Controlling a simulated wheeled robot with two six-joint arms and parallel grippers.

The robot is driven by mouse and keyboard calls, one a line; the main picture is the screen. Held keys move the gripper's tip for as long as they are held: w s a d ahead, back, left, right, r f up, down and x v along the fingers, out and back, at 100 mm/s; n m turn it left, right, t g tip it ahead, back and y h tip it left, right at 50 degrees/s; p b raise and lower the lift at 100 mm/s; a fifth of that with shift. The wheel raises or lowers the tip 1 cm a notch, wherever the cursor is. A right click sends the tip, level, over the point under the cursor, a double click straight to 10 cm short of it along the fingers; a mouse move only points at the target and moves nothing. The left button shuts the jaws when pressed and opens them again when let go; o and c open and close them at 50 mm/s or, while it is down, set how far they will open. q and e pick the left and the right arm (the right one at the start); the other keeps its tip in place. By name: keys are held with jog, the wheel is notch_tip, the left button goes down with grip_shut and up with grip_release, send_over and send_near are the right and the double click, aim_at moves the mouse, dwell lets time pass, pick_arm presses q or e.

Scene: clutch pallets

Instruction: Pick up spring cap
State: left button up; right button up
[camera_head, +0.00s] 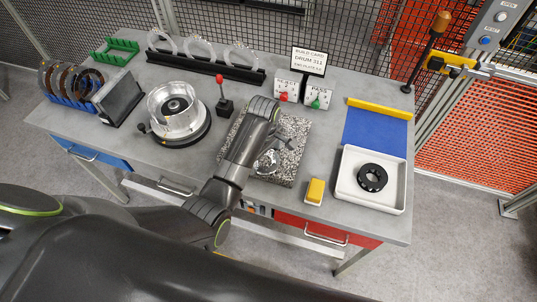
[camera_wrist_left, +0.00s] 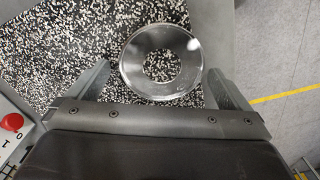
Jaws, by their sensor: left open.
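A shiny round metal cap with a centre hole (camera_wrist_left: 137,72), which looks like the spring cap, lies flat on a black-and-white speckled plate (camera_wrist_left: 60,45). In the head view the cap (camera_head: 267,163) is partly hidden by my left arm. My left gripper (camera_wrist_left: 162,88) is open above the plate, its two fingers apart on either side of the cap. Nothing is held. In the head view the left gripper (camera_head: 267,156) reaches over the plate (camera_head: 290,150), mostly hidden. My right gripper is not in view.
A white tray (camera_head: 348,190) with a black ring (camera_head: 372,177) stands at right by a blue mat (camera_head: 375,132). A yellow block (camera_head: 315,190) sits near the front edge. A metal drum (camera_head: 174,112) and a red-knobbed lever (camera_head: 222,95) stand left; reject and pass buttons (camera_head: 302,90) are behind.

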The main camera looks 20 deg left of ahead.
pick_arm(q)
jog(key=shift+f, duration=0.2)
jog(key=shift+s+d+r, duration=0.15)
jog(key=shift+s+r, duration=0.05)
jog(key=shift+s, duration=0.05)
jog(key=shift+f, duration=0.1)
jog(key=shift+w, duration=0.1)
jog(key=c, duration=0.9)
